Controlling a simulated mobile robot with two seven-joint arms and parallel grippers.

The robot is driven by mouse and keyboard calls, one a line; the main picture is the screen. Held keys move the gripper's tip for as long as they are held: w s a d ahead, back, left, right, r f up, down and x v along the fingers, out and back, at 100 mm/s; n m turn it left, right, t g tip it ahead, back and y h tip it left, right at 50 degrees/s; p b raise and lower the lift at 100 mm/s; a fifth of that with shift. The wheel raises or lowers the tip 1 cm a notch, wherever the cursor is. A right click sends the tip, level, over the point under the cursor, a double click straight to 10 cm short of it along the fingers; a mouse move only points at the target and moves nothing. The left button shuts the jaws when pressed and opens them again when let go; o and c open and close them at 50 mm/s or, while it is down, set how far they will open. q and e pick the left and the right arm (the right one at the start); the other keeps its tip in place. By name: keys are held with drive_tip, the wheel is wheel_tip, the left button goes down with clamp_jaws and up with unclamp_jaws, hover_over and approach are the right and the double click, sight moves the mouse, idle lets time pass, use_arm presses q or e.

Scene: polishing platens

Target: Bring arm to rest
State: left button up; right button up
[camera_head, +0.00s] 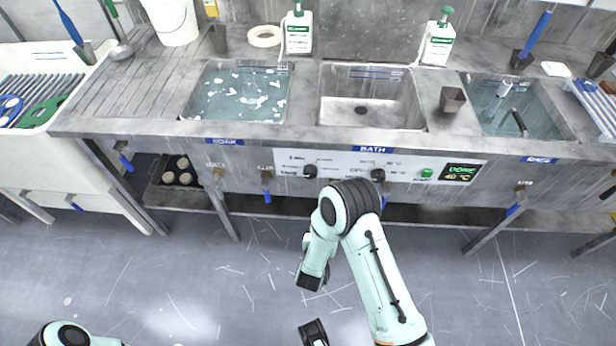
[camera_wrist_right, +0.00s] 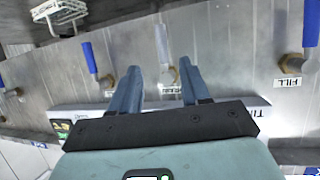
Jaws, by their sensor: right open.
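My right arm reaches up from the bottom of the head view and bends in front of the sink bench (camera_head: 270,150). Its gripper cannot be made out clearly there. In the right wrist view my right gripper (camera_wrist_right: 160,75) has its two blue-grey fingers apart, with nothing between them. The bench's metal front with its valves shows beyond the fingers. Of my left arm only a link shows at the bottom left of the head view; its gripper is out of view.
The bench holds a bath with foamy water (camera_head: 237,95), an empty basin (camera_head: 370,112) and a right-hand water bath (camera_head: 545,115). Valves with blue handles, including one valve (camera_head: 266,177), stick out below its front. The grey floor (camera_head: 180,285) is open.

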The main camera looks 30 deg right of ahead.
drive_tip(key=s+a+f+n+g+y+p, duration=0.2)
drive_tip(key=s+a+f+g+y+p, duration=0.2)
drive_tip(key=s+a+y+p, duration=0.25)
drive_tip(key=s+a+r+n+g+y+p, duration=0.1)
drive_tip(key=s+a+r+g+y+p, duration=0.1)
drive_tip(key=s, duration=0.7)
drive_tip(key=s+a+r+n+g+y+p, duration=0.1)
drive_tip(key=s+a+r+g+y+p, duration=0.1)
drive_tip(key=s+a, duration=0.4)
drive_tip(key=s+g+y+p, duration=0.1)
drive_tip(key=s+g+y, duration=0.1)
drive_tip(key=s, duration=0.1)
drive_tip(key=shift+g+p, duration=0.3)
drive_tip(key=shift+g, duration=0.1)
